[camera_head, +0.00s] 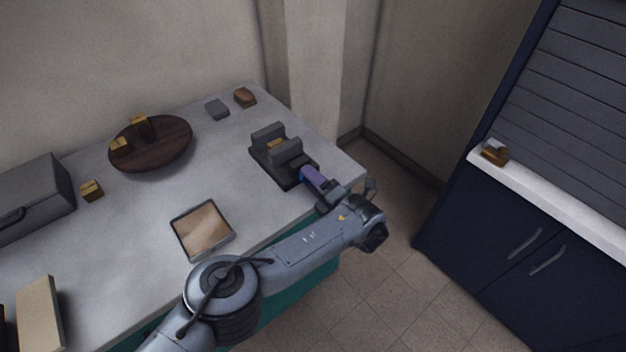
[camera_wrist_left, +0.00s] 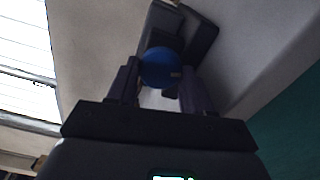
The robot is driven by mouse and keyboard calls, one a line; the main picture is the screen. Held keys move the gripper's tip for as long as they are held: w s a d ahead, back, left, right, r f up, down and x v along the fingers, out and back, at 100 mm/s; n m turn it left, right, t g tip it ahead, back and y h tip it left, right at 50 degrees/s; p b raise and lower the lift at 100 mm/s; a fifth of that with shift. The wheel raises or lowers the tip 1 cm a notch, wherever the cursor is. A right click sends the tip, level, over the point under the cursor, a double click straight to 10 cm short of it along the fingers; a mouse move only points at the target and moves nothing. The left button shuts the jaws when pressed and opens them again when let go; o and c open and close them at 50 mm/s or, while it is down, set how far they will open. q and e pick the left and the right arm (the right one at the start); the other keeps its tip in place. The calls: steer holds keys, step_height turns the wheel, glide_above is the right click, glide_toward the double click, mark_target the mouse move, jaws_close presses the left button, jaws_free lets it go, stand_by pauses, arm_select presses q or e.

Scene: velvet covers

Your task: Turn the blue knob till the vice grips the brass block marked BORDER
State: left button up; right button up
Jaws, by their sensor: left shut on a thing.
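The dark grey vice (camera_head: 268,168) stands near the right end of the table. A brass block (camera_head: 275,144) sits between its jaws; its marking is too small to read, and I cannot tell whether both jaws touch it. The blue knob (camera_wrist_left: 160,68) is on the vice's near side, with a small light mark on its face. My left gripper (camera_head: 312,179) is shut on the knob, a finger on either side in the left wrist view (camera_wrist_left: 161,75). In the head view the fingers mostly hide the knob. My right gripper is not in view.
A dark round wooden dish (camera_head: 160,152) holds brass blocks, with another brass block (camera_head: 91,190) beside it. A grey case (camera_head: 40,190), a shallow tray (camera_head: 203,230) and two small blocks also lie on the table. A blue cabinet (camera_head: 470,230) stands right, across open floor.

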arm_select(q)
steer(key=o, duration=1)
steer(key=shift+o, duration=0.2)
steer(key=shift+f, duration=0.1)
